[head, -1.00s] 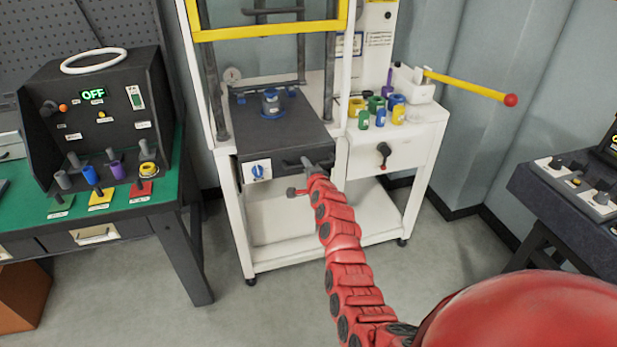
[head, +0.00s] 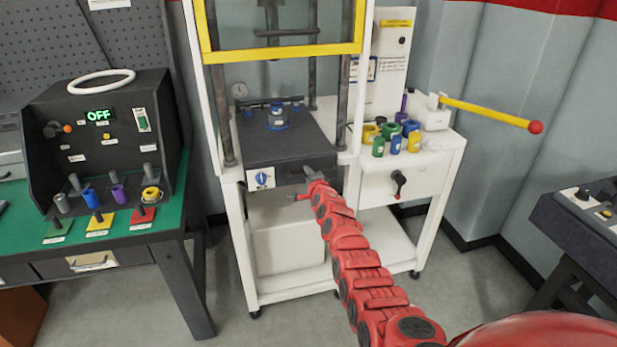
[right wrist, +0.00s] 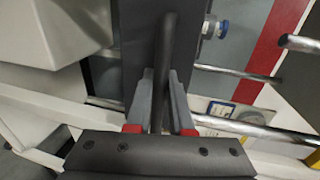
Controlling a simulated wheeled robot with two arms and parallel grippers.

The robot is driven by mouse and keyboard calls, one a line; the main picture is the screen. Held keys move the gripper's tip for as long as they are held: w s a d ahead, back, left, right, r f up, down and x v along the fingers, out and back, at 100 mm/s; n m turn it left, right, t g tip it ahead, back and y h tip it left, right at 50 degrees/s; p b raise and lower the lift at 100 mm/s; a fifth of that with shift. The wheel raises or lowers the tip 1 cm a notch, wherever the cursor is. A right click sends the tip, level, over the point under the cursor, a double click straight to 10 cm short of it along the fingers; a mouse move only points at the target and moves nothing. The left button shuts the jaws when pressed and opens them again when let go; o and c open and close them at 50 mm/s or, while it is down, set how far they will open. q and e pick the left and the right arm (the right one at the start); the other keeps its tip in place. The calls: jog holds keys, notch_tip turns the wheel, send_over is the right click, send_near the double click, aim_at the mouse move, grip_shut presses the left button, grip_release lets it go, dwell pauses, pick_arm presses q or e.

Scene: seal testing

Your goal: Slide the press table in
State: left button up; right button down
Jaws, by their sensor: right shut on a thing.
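The press table (head: 262,148) is a dark grey slab between the posts of the white press. A blue and grey fixture (head: 277,119) sits on top of it. Its front panel carries a blue and white dial label (head: 261,178) and a dark bar handle, which shows in the right wrist view (right wrist: 167,50). My right gripper (head: 311,178) is at the front of the table. In the right wrist view its grey fingers (right wrist: 160,95) are shut around the handle. The handle is mostly hidden in the head view. My left gripper is not in view.
A yellow guard frame (head: 285,54) stands above the table. Several coloured rings and cylinders (head: 395,138) stand to its right, below a yellow lever (head: 485,112) with a red knob. A green bench (head: 140,215) with a tester reading OFF stands left. Floor in front is clear.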

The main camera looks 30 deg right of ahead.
jog(key=shift+r, duration=0.1)
jog(key=c, duration=0.8)
grip_release()
jog(key=shift+a, duration=0.1)
